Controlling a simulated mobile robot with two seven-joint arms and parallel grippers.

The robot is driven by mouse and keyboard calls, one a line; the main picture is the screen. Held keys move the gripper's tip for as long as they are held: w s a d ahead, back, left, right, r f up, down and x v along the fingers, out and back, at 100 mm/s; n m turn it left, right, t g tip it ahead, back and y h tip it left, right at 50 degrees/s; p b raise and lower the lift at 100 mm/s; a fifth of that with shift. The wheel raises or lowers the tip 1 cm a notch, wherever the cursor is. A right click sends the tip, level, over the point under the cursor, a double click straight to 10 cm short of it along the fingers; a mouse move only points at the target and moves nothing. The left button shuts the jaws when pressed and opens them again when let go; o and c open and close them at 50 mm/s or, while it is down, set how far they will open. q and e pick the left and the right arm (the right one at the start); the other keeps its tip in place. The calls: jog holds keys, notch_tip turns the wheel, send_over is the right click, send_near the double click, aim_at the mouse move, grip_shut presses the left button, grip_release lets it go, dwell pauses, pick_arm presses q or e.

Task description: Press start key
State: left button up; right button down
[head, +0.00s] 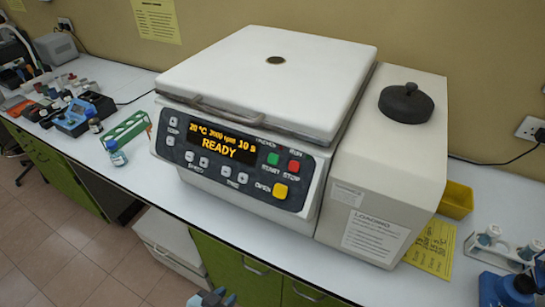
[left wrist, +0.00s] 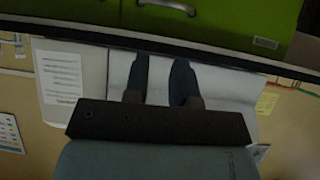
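The centrifuge (head: 270,85) stands on the bench with its lid closed. Its panel display (head: 222,145) reads READY, with 20 °C, 2000 rpm and 10 s. The start key (head: 272,159) is green and sits right of the display. The red stop key (head: 294,166) is beside it, and the yellow open key (head: 280,191) is below. My left gripper (head: 219,299) shows at the bottom edge of the head view, low in front of the bench and apart from the panel. In the left wrist view its two fingers (left wrist: 160,72) stand apart with nothing between them. My right gripper is not in view.
A green tube rack (head: 126,129) and a small blue-capped bottle (head: 115,153) stand left of the centrifuge. Several small items crowd the far left. A yellow tray (head: 456,200) and a tube holder (head: 500,247) are at right. Green cabinets (head: 240,271) lie below the bench edge.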

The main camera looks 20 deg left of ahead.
pick_arm(q)
jog(key=shift+c, duration=0.4)
grip_shut()
